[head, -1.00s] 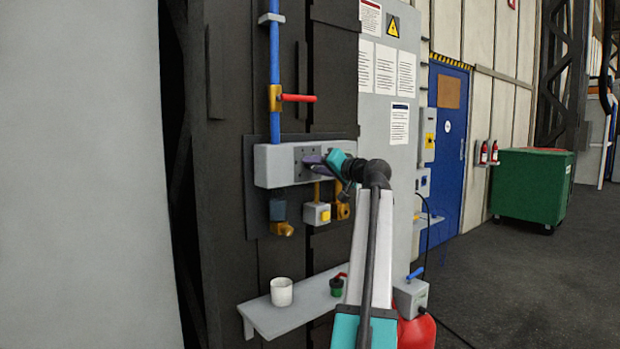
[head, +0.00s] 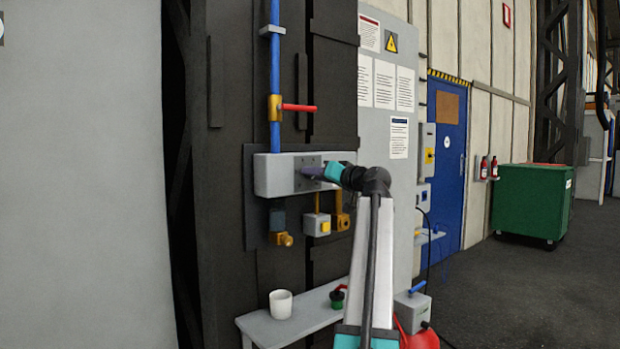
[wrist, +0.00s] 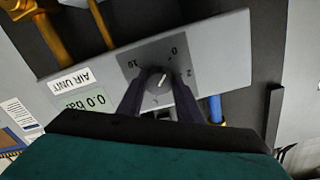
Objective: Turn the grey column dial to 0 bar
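The dial (wrist: 158,82) is a round grey knob with a white pointer line, on a dark square plate with printed numbers in the wrist view. The pointer aims roughly at the 0 mark (wrist: 174,51). Beside it, a green display (wrist: 88,103) reads 0.0 bar, upside down. My gripper (wrist: 158,88) has its two dark fingers apart, one on each side of the dial; I cannot tell whether they touch it. In the head view my gripper (head: 308,172) reaches the front of the grey air unit (head: 275,175) and hides the dial.
A blue pipe with a red-handled valve (head: 298,107) rises above the unit. A shelf (head: 300,318) holds a white cup (head: 281,304) and a small green-and-red item (head: 338,297).

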